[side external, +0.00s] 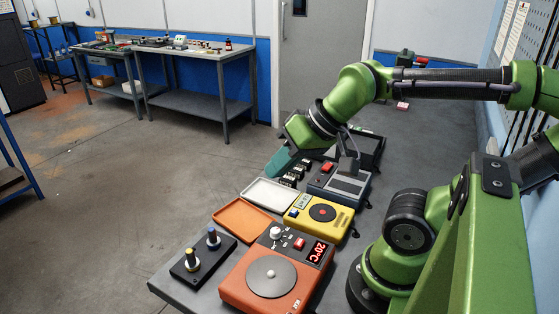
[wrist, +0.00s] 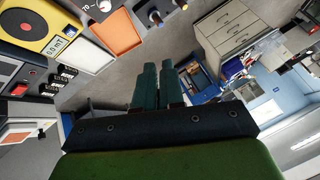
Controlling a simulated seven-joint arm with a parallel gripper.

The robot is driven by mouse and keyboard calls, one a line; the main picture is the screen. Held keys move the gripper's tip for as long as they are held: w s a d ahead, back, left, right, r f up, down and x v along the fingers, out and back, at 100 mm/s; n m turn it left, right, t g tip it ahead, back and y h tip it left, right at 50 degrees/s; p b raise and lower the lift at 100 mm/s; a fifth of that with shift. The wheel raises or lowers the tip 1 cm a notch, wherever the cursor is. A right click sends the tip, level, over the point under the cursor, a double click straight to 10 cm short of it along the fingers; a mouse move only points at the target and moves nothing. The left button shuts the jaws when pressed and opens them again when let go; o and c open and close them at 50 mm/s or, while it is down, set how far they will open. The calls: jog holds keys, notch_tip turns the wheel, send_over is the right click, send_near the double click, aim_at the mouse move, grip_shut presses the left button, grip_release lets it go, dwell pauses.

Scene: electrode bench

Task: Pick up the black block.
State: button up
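Several small black blocks (side external: 290,179) stand in a row between the white tray and the blue-grey device in the side external view. They also show at the left of the wrist view (wrist: 48,89). I cannot tell which one the task means. My gripper (side external: 279,161) has teal fingers and hangs over the bench's far edge, beside the blocks and apart from them. In the wrist view my gripper (wrist: 160,72) has its fingers close together, with nothing visible between them.
A white tray (side external: 270,193), an orange tray (side external: 243,220), a yellow device (side external: 320,213), a blue-grey device (side external: 338,186) and an orange-red hotplate (side external: 270,277) crowd the bench. A black base (side external: 203,259) holds two upright pegs. Open floor lies left of the bench.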

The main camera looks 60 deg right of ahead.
jog(key=o, duration=0.9)
jog(key=shift+o, duration=0.2)
